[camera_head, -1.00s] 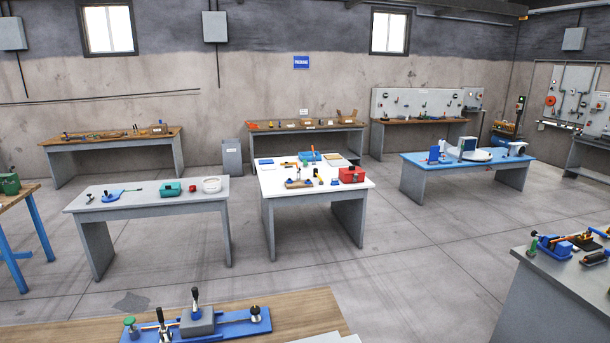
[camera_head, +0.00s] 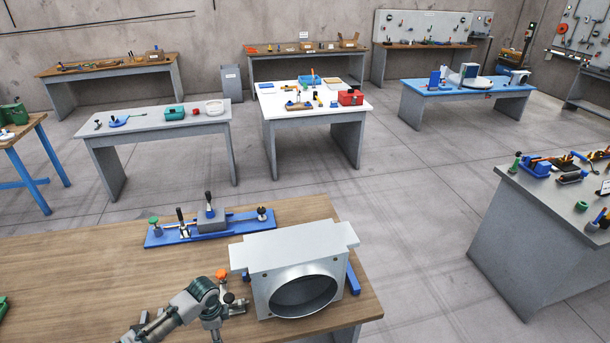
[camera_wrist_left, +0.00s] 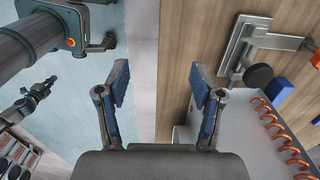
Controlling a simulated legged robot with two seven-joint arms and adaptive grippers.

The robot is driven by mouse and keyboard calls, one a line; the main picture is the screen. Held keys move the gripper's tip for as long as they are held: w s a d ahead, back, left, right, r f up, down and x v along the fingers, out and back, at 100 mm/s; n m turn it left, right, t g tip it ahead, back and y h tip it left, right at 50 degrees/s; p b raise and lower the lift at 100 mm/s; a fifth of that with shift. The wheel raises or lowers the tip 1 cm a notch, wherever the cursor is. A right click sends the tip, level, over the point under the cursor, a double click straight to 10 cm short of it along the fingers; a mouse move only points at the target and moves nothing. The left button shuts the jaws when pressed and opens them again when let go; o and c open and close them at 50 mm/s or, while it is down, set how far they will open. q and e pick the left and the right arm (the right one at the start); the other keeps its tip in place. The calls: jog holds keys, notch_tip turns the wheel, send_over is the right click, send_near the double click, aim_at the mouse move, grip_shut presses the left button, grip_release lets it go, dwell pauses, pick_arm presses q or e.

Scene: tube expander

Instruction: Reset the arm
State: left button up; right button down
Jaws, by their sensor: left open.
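My left gripper (camera_wrist_left: 161,88) is open and empty in the left wrist view, its two blue-padded fingers well apart. It is over the area of a wooden table edge, with nothing between the fingers. In the head view a jointed grey-green arm (camera_head: 203,292), which looks like my left arm, comes in at the bottom beside a light grey housing (camera_head: 291,240) with a round opening. Its fingers are not clear there. My right gripper is not in view.
The wooden table (camera_head: 95,265) carries a blue fixture (camera_head: 168,234) with upright handles. A metal clamp (camera_wrist_left: 241,45) and copper-coloured coils (camera_wrist_left: 283,136) lie right of the gripper in the wrist view. The table's left part is mostly bare. A grey bench (camera_head: 530,220) stands right.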

pick_arm(q)
jog(key=s+d+f+n+t+h, duration=0.1)
jog(key=s+d+f+n+h, duration=0.15)
jog(key=s+d, duration=0.55)
jog(key=s+d+f+n+t+h, duration=0.1)
jog(key=s+d+f, duration=0.2)
jog(key=s+d, duration=0.45)
jog(key=s+a+r+n+t+y, duration=0.1)
jog(key=s+a+n+t+y, duration=0.15)
jog(key=s+a+n, duration=0.85)
jog(key=s+d+f+m+g+b, duration=0.1)
jog(key=s+f+m+g+b, duration=0.2)
jog(key=f, duration=2.7)
jog(key=s+a+f+n+y+b, duration=0.1)
jog(key=s+a+f+b, duration=0.1)
jog(key=s+f, duration=1.5)
jog(key=shift+s+a+f+b, duration=0.3)
jog(key=shift+a+f+b, duration=0.1)
jog(key=shift+f+b, duration=0.35)
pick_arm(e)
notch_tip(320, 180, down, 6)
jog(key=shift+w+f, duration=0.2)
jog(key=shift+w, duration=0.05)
